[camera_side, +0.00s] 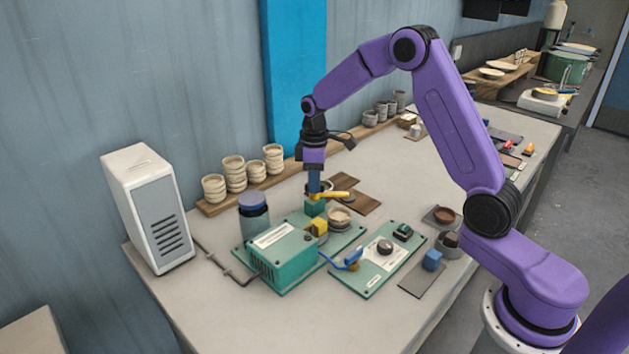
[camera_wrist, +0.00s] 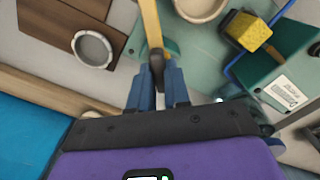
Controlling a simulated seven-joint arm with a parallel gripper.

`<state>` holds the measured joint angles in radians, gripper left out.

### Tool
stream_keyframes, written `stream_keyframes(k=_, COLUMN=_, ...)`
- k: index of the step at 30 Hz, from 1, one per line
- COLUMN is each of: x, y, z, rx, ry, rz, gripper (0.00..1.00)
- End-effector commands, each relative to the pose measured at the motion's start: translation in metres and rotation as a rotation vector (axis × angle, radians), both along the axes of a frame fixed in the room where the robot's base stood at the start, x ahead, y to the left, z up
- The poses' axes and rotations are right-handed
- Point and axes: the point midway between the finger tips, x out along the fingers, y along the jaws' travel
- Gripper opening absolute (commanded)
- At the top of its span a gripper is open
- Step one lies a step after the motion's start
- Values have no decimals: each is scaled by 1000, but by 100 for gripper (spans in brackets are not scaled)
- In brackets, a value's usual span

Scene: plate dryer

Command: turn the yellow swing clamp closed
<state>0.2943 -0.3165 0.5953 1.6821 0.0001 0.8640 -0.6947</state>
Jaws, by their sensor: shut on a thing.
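The yellow swing clamp (camera_side: 332,195) is a flat bar on top of a green block (camera_side: 315,209), pointing right in the side view. My gripper (camera_side: 314,188) reaches straight down onto the bar's left end above that block. In the wrist view the clamp bar (camera_wrist: 151,24) runs up and away from my gripper (camera_wrist: 157,74). The blue fingers are shut on a dark part at the bar's near end. The bar points away from the small pale dish (camera_side: 339,216), not across it. The grip itself is mostly hidden in the side view.
A green dryer box (camera_side: 279,255) and a yellow block (camera_side: 319,226) stand close by; the yellow block also shows in the wrist view (camera_wrist: 247,30). A dark jar (camera_side: 253,214) stands left. A green control panel (camera_side: 376,258) lies in front. Stacked bowls (camera_side: 235,173) line the wall.

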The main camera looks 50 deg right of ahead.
Motion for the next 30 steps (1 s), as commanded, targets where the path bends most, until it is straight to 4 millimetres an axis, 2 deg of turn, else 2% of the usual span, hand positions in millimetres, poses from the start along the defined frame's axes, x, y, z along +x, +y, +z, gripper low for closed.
stream_keyframes(k=18, x=0, y=0, z=1, rx=-1, ry=1, rz=-541, gripper=0)
stream_keyframes(k=30, x=0, y=0, z=1, rx=-1, ry=1, rz=-710, gripper=0)
